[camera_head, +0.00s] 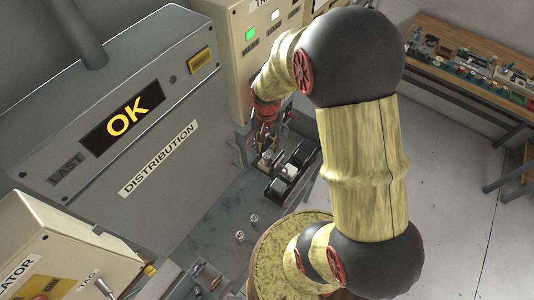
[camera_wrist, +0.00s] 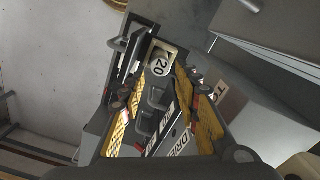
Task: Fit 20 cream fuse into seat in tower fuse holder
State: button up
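The cream fuse (camera_wrist: 160,68), marked 20, sits between my fingertips in the wrist view. In the wrist view, dark blocks (camera_wrist: 158,98) and white label strips, one reading 20, lie under the fuse. I cannot tell whether the fuse touches a seat.
The grey DISTRIBUTION cabinet (camera_head: 120,130), showing OK, stands left of my arm. A cream cabinet (camera_head: 240,40) with a green light rises behind. Two small clear pieces (camera_head: 254,218) (camera_head: 239,236) lie on the grey surface in front. A wooden bench (camera_head: 470,75) stands far right.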

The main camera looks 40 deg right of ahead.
jog(key=s+a+r+n+t, duration=0.1)
jog(key=a+r+n, duration=0.15)
jog(key=r, duration=0.55)
jog(key=s+a+r+n+t, duration=0.1)
jog(key=a+r, duration=0.2)
jog(key=r, duration=0.6)
jog(key=s+a+r+n+t, duration=0.3)
jog(key=s+a+r+n, duration=0.2)
jog(key=s+r, duration=0.5)
jog(key=shift+s+a+r+t, duration=0.15)
jog(key=shift+a+r+t, duration=0.15)
jog(key=shift+a+r, duration=0.45)
jog(key=shift+f, duration=0.15)
